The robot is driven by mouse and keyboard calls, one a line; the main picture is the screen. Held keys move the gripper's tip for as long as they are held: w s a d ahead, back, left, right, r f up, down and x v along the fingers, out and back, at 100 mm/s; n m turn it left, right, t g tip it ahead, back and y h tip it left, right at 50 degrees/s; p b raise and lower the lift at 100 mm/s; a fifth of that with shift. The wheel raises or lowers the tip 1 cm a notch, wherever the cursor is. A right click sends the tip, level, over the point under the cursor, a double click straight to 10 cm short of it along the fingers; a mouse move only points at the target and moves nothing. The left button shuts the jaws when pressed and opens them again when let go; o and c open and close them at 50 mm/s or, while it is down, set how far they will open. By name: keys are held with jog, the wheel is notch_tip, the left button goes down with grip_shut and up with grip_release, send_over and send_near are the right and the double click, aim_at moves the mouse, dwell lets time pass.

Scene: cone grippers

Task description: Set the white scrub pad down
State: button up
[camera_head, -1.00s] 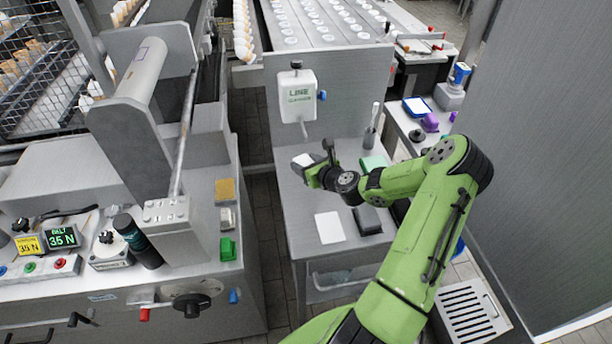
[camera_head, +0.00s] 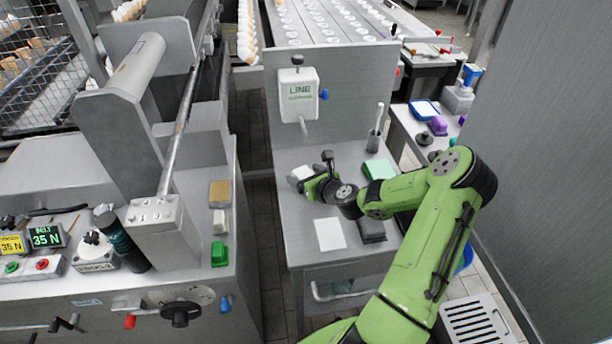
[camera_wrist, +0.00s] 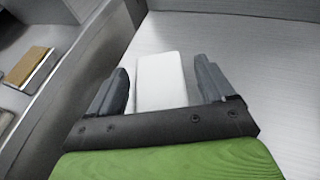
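The white scrub pad (camera_head: 302,173) is a pale block near the left edge of the grey steel table, left of my gripper (camera_head: 311,178). In the wrist view the white pad (camera_wrist: 160,80) lies between my two dark fingers (camera_wrist: 162,88). A narrow gap shows on each side of it, so the fingers look open around it. The pad appears to lie flat on the table; its near end is hidden by the gripper's dark bar.
A flat white square (camera_head: 329,234) and a dark block (camera_head: 371,230) lie nearer the front. A green pad (camera_head: 379,169) and a cup with a handled tool (camera_head: 374,141) stand to the right. A dispenser panel (camera_head: 298,96) rises behind. A gap separates the left machine.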

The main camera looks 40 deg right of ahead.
jog(key=shift+r, duration=0.2)
jog(key=p+v, duration=0.1)
jog(key=v, duration=1)
jog(key=shift+s+r+p, duration=0.1)
jog(key=shift+s+p, duration=0.3)
jog(key=a+n+g+y, duration=0.1)
jog(key=a+n, duration=0.1)
jog(key=n, duration=0.1)
jog(key=a+n+g+y, duration=0.1)
jog(key=a+n, duration=0.2)
jog(key=a+n+g+y, duration=0.1)
jog(key=a+n, duration=0.2)
jog(key=shift+w+a+r+n, duration=0.2)
jog(key=shift+w+a+n, duration=0.05)
jog(key=shift+w+n, duration=0.15)
jog(key=s+a+r+n+g, duration=0.2)
jog(key=a+n+g, duration=0.3)
jog(key=n, duration=0.4)
jog(key=s+a+r+n+h, duration=0.1)
jog(key=s+a+r+n, duration=0.3)
jog(key=s+r+n, duration=0.3)
jog(key=s+a+r+n+h, duration=0.1)
jog(key=s+a+r+n, duration=0.4)
jog(key=s+n, duration=0.5)
notch_tip(320, 180, up, 3)
jog(key=shift+s+f+n, duration=0.15)
jog(key=shift+s+n, duration=0.05)
jog(key=shift+n, duration=0.2)
